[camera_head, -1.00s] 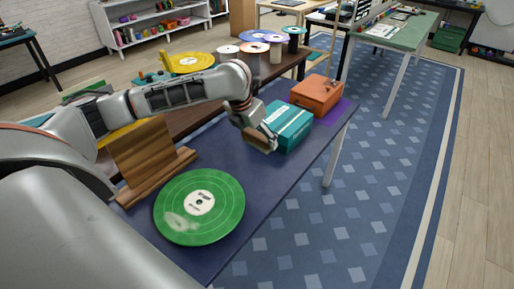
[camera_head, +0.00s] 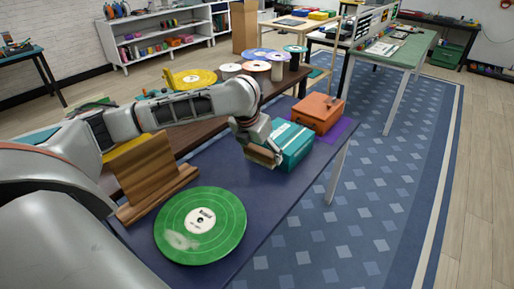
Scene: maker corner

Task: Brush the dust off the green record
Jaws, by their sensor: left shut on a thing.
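The green record (camera_head: 222,222) lies flat on the dark blue table (camera_head: 285,205), near its front edge. It has a white centre label, and a pale dusty smear (camera_head: 181,240) shows on its lower left part. My left gripper (camera_head: 264,150) is beyond the record, up and to the right of it in the picture, close to a teal box. It is shut on a tan wooden block-like thing, probably the brush (camera_head: 261,157). Its underside is hidden, and I cannot tell whether it touches the table. My right gripper is not in view.
The teal box (camera_head: 296,148) and an orange box (camera_head: 317,113) stand at the table's far right. A wooden stand (camera_head: 145,172) is left of the record. A brown table behind bears several discs (camera_head: 257,66). The tabletop between record and gripper is clear.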

